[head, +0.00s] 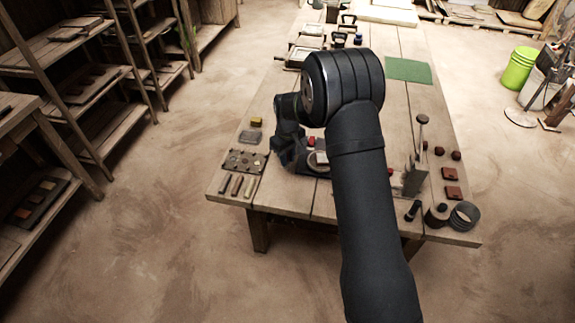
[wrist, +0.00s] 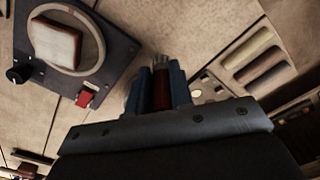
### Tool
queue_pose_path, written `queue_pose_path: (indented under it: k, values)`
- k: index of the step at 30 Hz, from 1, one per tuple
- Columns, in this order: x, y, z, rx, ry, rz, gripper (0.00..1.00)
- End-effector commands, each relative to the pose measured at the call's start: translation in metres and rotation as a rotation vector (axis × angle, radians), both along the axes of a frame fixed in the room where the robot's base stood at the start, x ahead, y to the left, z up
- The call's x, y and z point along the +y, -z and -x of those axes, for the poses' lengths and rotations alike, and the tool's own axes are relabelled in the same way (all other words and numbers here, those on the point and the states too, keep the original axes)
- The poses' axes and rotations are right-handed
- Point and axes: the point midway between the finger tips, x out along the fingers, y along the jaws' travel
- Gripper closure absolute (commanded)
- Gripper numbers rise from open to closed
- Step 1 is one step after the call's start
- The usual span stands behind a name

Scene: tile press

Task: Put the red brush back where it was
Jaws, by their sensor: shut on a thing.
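The red brush (wrist: 161,88) stands between the two blue fingers of my gripper (wrist: 157,90) in the wrist view. Its metal collar shows at the top, and the rest of it is hidden by the fingers and the gripper body. My gripper is shut on it. In the head view my gripper (head: 292,160) is over the near left part of the table, between a dark plate with holes (head: 246,160) and a round-topped device (head: 318,158). The brush cannot be made out there.
Several short sticks (head: 237,186) lie side by side at the table's near left edge. The device has a red switch and a black knob (wrist: 20,72). A metal press (head: 414,178), red tiles (head: 451,174) and a wire coil (head: 464,215) stand to the right.

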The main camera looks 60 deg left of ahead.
Motion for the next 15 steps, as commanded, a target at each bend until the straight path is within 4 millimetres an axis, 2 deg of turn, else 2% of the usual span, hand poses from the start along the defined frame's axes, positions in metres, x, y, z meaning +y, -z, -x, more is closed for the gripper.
queue_pose_path:
  k: [4,9,15]
  values:
    - [0.001,0.011,0.001,0.0,0.001,0.001,1.0]
    - [0.001,0.036,0.0,0.0,0.001,0.001,1.0]
    - [0.001,0.04,0.0,0.0,0.001,-0.001,1.0]
